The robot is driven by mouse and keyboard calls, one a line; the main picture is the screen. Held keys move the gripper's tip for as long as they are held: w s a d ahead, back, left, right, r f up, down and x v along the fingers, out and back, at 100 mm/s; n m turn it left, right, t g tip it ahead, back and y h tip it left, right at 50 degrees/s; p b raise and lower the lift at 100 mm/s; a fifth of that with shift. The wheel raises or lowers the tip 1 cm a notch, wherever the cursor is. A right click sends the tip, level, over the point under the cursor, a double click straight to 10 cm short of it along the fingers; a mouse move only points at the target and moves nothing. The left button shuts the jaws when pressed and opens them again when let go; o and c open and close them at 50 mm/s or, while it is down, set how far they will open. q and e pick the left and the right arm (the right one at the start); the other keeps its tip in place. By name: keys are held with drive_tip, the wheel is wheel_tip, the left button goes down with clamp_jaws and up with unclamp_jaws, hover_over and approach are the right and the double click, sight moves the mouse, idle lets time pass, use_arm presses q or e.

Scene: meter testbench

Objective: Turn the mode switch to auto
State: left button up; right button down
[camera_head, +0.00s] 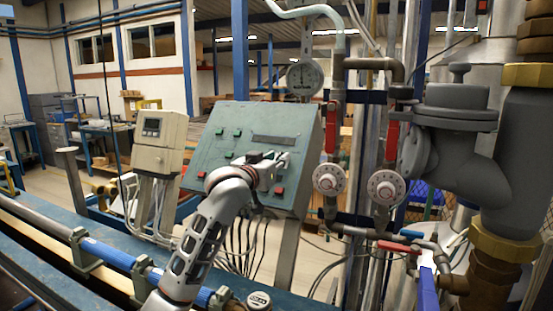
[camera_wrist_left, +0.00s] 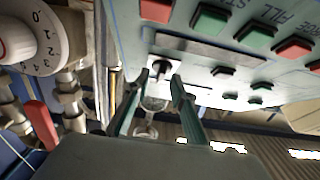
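The grey-green control panel (camera_head: 240,135) stands in the middle of the head view, with red and green buttons on its sloped face. My left gripper (camera_head: 275,167) is at the lower right of that face. In the left wrist view the panel is upside down, and a small black rotary knob on a pale plate, which looks like the mode switch (camera_wrist_left: 160,68), lies just past my fingertips. My left gripper (camera_wrist_left: 160,80) is open, with one finger on each side of the knob in the picture; I cannot tell if they touch it. In the head view my gripper hides the knob. My right gripper is not in view.
A beige meter box (camera_head: 160,142) stands left of the panel. Right of it are red-handled pipes, two white dials (camera_head: 329,179) and a large grey valve (camera_head: 450,140). Cables hang below the panel. A blue pipe (camera_head: 108,254) runs along the front left.

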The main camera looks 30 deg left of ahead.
use_arm(q)
clamp_jaws()
drive_tip(key=shift+a+m, duration=0.1)
drive_tip(key=shift+m, duration=0.2)
drive_tip(key=m+h, duration=0.1)
drive_tip(key=m, duration=0.1)
drive_tip(key=m+h, duration=0.3)
drive_tip(key=shift+a+m+g, duration=0.35)
drive_tip(key=shift+m+g, duration=0.05)
drive_tip(key=shift+w+r+m+g+h, duration=0.1)
drive_tip(key=shift+m+g+h, duration=0.45)
drive_tip(key=shift+m+h, duration=0.6)
drive_tip(key=shift+m+g+h, duration=0.55)
drive_tip(key=shift+m+h, duration=0.1)
drive_tip(key=shift+m, duration=0.9)
drive_tip(key=shift+h, duration=0.3)
unclamp_jaws()
